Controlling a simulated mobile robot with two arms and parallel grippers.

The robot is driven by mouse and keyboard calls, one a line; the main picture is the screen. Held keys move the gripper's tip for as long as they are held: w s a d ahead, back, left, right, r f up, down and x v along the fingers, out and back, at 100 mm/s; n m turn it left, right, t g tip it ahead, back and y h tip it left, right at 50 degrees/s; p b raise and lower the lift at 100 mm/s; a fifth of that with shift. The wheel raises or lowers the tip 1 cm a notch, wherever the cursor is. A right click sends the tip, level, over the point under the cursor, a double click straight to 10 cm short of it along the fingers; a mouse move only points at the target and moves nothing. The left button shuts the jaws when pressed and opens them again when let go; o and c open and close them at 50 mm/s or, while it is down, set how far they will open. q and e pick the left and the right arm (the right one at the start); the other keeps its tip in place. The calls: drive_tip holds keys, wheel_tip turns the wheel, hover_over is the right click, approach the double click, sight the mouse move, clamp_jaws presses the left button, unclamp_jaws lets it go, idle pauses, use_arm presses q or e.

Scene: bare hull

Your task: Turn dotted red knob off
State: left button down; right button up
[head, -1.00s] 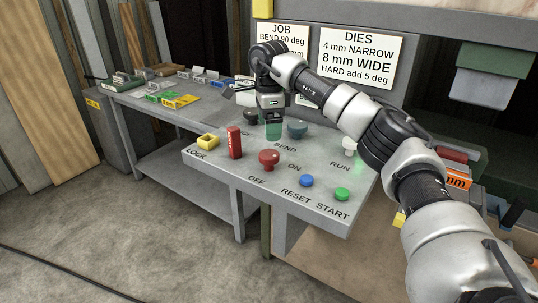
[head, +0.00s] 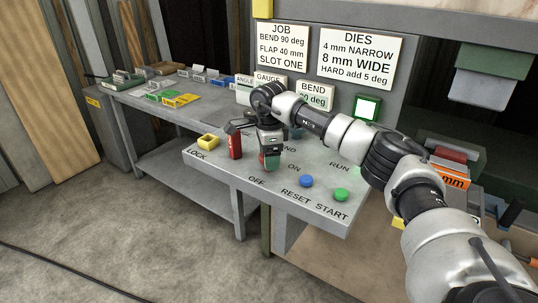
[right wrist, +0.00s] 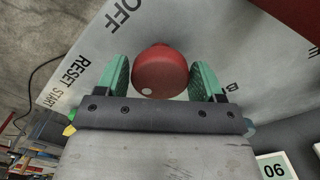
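The red knob (right wrist: 160,70) is round and shows a white dot (right wrist: 146,91) on its side nearest my gripper in the right wrist view. My right gripper (right wrist: 161,75) is open, with its green fingers on either side of the knob. A gap shows at the left finger; I cannot tell if the right finger touches. In the head view my right gripper (head: 269,162) is over the knob's spot and mostly hides it. The OFF label (head: 257,182) and ON label (head: 294,168) are on the grey panel (head: 225,172). My left gripper is not in view.
A red upright block (head: 235,142) stands just left of my right gripper, beside a yellow square ring (head: 208,141) by LOCK. A blue RESET button (head: 306,180) and green START button (head: 341,194) lie to the right. Signs stand behind the panel.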

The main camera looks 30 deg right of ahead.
drive_tip(key=c, duration=0.6)
drive_tip(key=shift+o, duration=0.2)
drive_tip(key=shift+m, duration=0.5)
drive_tip(key=shift+r+m+p, duration=0.1)
drive_tip(key=shift+m+p, duration=0.45)
drive_tip(key=shift+m, duration=0.45)
drive_tip(key=m+p, duration=0.1)
drive_tip(key=m, duration=0.2)
drive_tip(key=shift+m, duration=0.3)
drive_tip(key=m+p, duration=0.1)
drive_tip(key=m, duration=0.5)
drive_tip(key=shift+p, duration=0.35)
drive_tip(key=m+p, duration=0.1)
drive_tip(key=m, duration=0.4)
drive_tip(key=shift+m, duration=0.4)
